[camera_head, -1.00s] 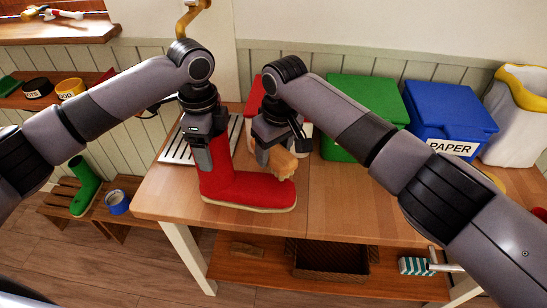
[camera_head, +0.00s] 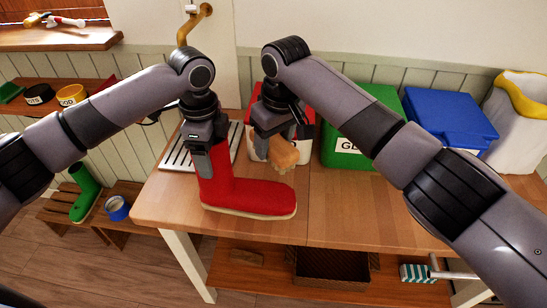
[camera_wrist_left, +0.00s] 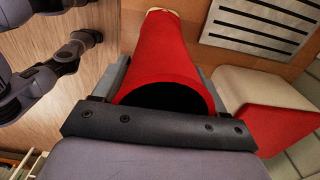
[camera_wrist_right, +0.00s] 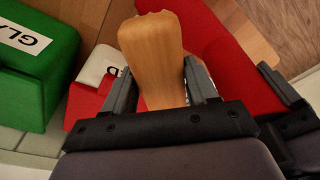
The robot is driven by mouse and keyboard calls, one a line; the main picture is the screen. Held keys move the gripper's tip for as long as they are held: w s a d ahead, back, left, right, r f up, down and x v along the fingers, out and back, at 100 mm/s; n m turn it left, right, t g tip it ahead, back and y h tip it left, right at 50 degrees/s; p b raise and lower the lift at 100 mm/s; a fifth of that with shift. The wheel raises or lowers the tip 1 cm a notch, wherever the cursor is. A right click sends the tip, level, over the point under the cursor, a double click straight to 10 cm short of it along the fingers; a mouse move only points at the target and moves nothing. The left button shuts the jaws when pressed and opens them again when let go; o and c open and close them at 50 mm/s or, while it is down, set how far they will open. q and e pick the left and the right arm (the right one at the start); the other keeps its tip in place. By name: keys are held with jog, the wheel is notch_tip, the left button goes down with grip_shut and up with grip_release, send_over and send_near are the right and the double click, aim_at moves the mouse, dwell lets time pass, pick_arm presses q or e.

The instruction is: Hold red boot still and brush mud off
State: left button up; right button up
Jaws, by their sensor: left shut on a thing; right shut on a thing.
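The red boot (camera_head: 250,195) stands upright on the wooden table (camera_head: 320,215), toe to the right. My left gripper (camera_head: 207,158) is shut on the top of its shaft. The left wrist view looks down on the boot's dark opening (camera_wrist_left: 165,95) between the fingers. My right gripper (camera_head: 277,142) is shut on the wooden brush (camera_head: 285,154), held above and behind the boot's foot. The brush also shows between the fingers in the right wrist view (camera_wrist_right: 152,55), with the boot (camera_wrist_right: 215,50) beside it. Bristles and any mud are hidden or cannot be made out.
A slatted metal tray (camera_head: 178,150) lies behind the boot. A red and white bin (camera_head: 303,115), a green bin (camera_head: 345,150) and a blue bin (camera_head: 450,115) stand at the back. The table right of the boot is clear.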

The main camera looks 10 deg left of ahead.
pick_arm(q)
jog(key=o, duration=1.8)
jog(key=shift+r, duration=3.75)
notch_tip(320, 180, up, 12)
jog(key=shift+r, duration=0.1)
pick_arm(e)
jog(key=shift+s, duration=0.1)
